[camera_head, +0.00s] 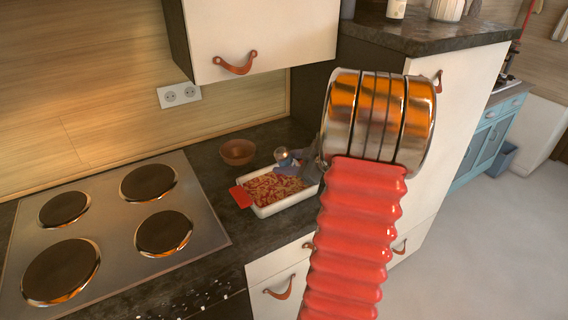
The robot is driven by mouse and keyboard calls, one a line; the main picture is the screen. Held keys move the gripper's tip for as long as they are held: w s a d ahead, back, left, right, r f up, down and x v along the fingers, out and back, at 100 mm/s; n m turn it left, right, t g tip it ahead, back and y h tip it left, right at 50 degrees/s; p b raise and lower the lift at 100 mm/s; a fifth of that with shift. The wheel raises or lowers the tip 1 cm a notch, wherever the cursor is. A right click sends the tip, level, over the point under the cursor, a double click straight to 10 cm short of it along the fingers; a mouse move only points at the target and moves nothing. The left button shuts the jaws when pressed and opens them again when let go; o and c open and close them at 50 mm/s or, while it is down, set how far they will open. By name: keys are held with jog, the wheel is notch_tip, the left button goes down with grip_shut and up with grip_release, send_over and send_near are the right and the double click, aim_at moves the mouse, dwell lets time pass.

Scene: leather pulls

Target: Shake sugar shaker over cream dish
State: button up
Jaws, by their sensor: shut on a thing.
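The cream dish (268,211) is a pale rectangular baking dish on the dark counter, filled with a mottled red and yellowish food. A small shiny object, apparently the sugar shaker (282,155), shows at the far side of the dish, over or just behind its back edge. My gripper (290,165) is grey and shut on the shaker, reaching in from the right. Its fingers are small and partly hidden by my arm's metal cuff. The shaker looks tilted, but its exact angle and its height over the dish cannot be told.
A brown bowl (237,152) stands behind the dish. A red piece (240,196) sits at the dish's left end. The hob (120,230) lies to the left. A wall cabinet (262,40) hangs above, and a tall cabinet (455,130) stands right.

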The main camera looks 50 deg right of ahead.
jog(key=shift+a+f+n+h, duration=0.1)
jog(key=shift+f+n+h, duration=0.15)
jog(key=shift+n+h, duration=0.85)
jog(key=shift+d+f+n+h, duration=0.15)
jog(key=shift+d+n+h, duration=0.5)
jog(key=shift+n+h, duration=0.4)
jog(key=shift+d+n+h, duration=0.2)
jog(key=shift+n+h, duration=0.35)
jog(key=shift+n, duration=0.15)
jog(key=shift+d+n+h, duration=0.2)
jog(key=shift+n+h, duration=0.3)
jog(key=shift+n, duration=0.15)
jog(key=shift+r+n+t+h, duration=0.3)
jog(key=shift+r+n, duration=0.05)
jog(key=shift+n, duration=0.05)
jog(key=shift+s+r+n+h, duration=0.15)
jog(key=shift+r+n+h, duration=0.25)
jog(key=shift+r+n, duration=0.1)
jog(key=shift+d, duration=0.1)
jog(key=shift+r+n+h, duration=0.3)
jog(key=shift+r+n, duration=0.1)
jog(key=shift+n, duration=0.2)
